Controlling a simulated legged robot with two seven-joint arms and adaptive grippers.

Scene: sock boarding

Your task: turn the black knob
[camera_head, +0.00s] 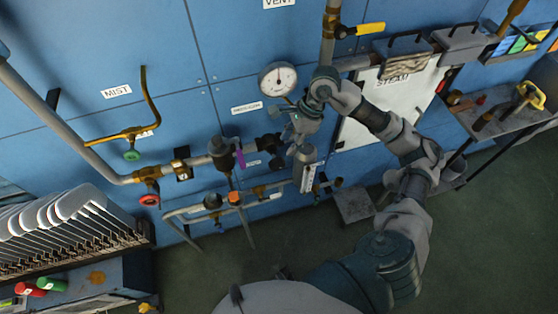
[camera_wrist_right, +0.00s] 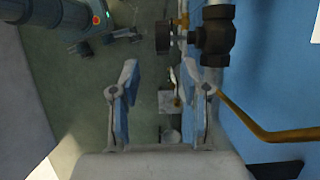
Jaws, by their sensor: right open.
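A black knob (camera_head: 267,143) sits on the pipework in front of the blue panel. In the right wrist view a dark round knob (camera_wrist_right: 163,37) joins a black valve body (camera_wrist_right: 216,35), just above the fingertips in the picture. My right gripper (camera_head: 300,138) is right beside the knob, to its right in the head view. In the right wrist view the gripper (camera_wrist_right: 169,66) is open, its two blue-padded fingers well apart with nothing between them. Contact with the knob does not show. My left gripper is not in view.
A pressure gauge (camera_head: 278,79) hangs close above the gripper. A grey pipe (camera_head: 70,134) runs along the panel, with a red handwheel (camera_head: 149,200) and a green knob (camera_head: 132,155). A rack of white sock boards (camera_head: 75,208) stands at left. A side shelf (camera_head: 505,115) is at right.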

